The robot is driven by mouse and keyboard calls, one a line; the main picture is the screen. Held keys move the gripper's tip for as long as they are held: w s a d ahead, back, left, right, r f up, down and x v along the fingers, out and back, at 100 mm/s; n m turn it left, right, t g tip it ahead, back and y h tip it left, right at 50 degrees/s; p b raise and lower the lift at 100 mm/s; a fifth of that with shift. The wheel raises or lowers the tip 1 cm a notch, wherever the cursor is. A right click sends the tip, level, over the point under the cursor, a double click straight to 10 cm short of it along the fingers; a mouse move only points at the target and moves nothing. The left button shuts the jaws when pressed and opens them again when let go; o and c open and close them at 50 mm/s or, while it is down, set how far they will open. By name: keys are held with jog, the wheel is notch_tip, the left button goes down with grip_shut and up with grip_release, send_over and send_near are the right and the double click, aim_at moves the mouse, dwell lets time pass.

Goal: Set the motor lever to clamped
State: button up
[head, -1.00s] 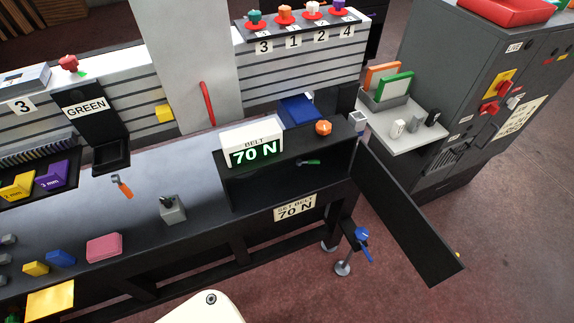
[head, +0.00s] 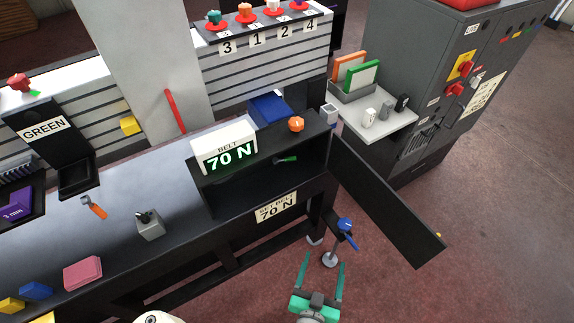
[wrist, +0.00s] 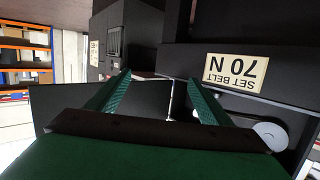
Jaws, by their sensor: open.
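A blue-handled lever (head: 346,226) stands on a post at the right end of the bench, below the open compartment. A green-handled lever (head: 286,160) lies inside that compartment (head: 235,192). No label shows which one is the motor lever, and neither setting can be read. My gripper (head: 325,262) is open and empty, with green fingers pointing up the picture, below and slightly left of the blue-handled lever and apart from it. No lever is clear there.
The compartment's dark door (head: 390,203) stands open to the right. The belt display (head: 224,150) reads 70 N, with an orange knob (head: 296,124) to its right. A grey cabinet (head: 425,75) stands behind. The floor (head: 420,295) at front right is clear.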

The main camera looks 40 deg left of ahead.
jog(key=w+a+r+n+g+y, duration=0.1)
jog(key=w+a+r+n+y, duration=0.2)
jog(key=w+a, duration=0.6)
jog(key=n+g+y, duration=0.1)
jog(key=n+y, duration=0.2)
jog(key=y, duration=0.2)
send_near(286, 159)
jog(key=x, duration=0.8)
jog(key=shift+d+f, duration=0.15)
jog(key=shift+f, duration=0.15)
jog(key=c, duration=1.5)
jog(key=shift+w, duration=0.15)
